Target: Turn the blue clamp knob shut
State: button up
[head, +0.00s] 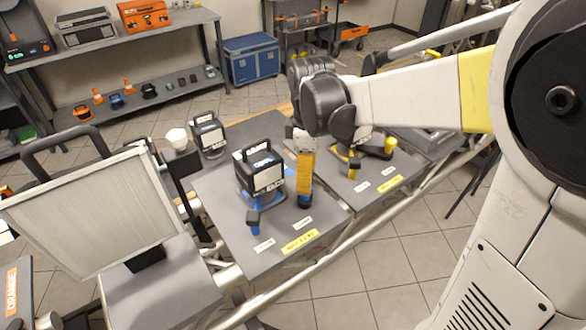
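In the head view, a black-and-white device (263,174) stands on a blue base (256,199) on the grey bench plate. A small dark-topped blue part (254,221) projects at its front left. My gripper (304,196) points down at the right of the device, below a yellow section of my arm. Its dark tip is low over the plate, with a little blue showing there. This blue may be the clamp knob; the gripper covers most of that spot. I cannot tell whether the fingers touch or grip anything, or how far apart they are.
White labels and a yellow label (300,241) lie on the plate's front. A similar station with yellow parts (388,146) is to the right, partly behind my arm. A panel light (85,215) stands at left. A metal truss (340,259) runs along the front.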

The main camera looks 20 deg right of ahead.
jog(key=shift+f+b, duration=0.6)
jog(key=shift+f, duration=1.4)
grip_shut()
